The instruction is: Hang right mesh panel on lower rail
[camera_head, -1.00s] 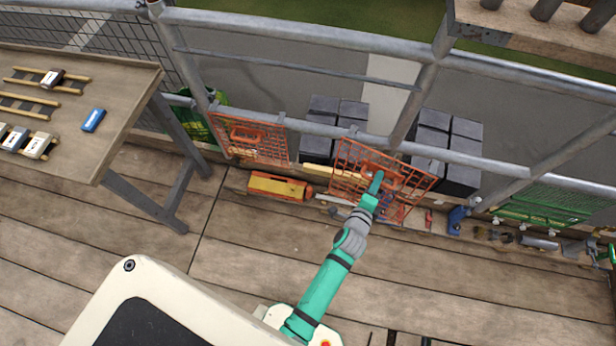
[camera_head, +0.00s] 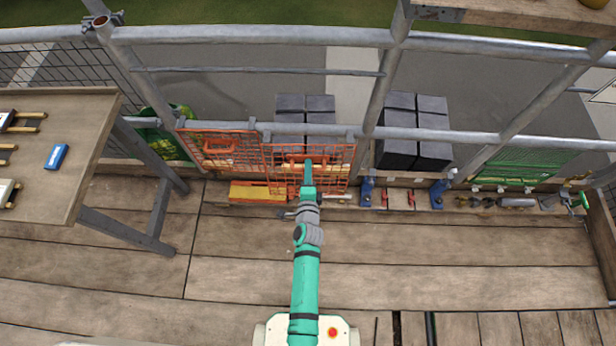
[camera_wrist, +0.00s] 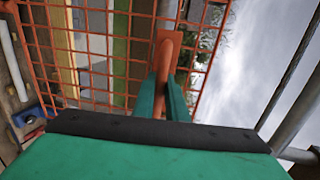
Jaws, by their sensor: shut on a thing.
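The right mesh panel (camera_head: 335,155) is an orange grid with a handle. My gripper (camera_head: 308,166) is shut on that handle, and the panel is upright and nearly level at the lower rail (camera_head: 455,136). Grey hooks show at its top corners by the rail; I cannot tell whether they are seated. Another orange mesh panel (camera_head: 205,150) is at the rail just to the left, its edge meeting or slightly overlapping the held one. In the wrist view, my green fingers (camera_wrist: 166,98) close around the orange handle, with the mesh (camera_wrist: 115,60) behind.
A wooden table (camera_head: 85,130) stands at the left. Dark block stacks (camera_head: 415,130) are beyond the rail. A yellow-orange level (camera_head: 257,192) and several tools lie along the toe board. A green mesh panel (camera_head: 520,165) is at the right. The deck in front is clear.

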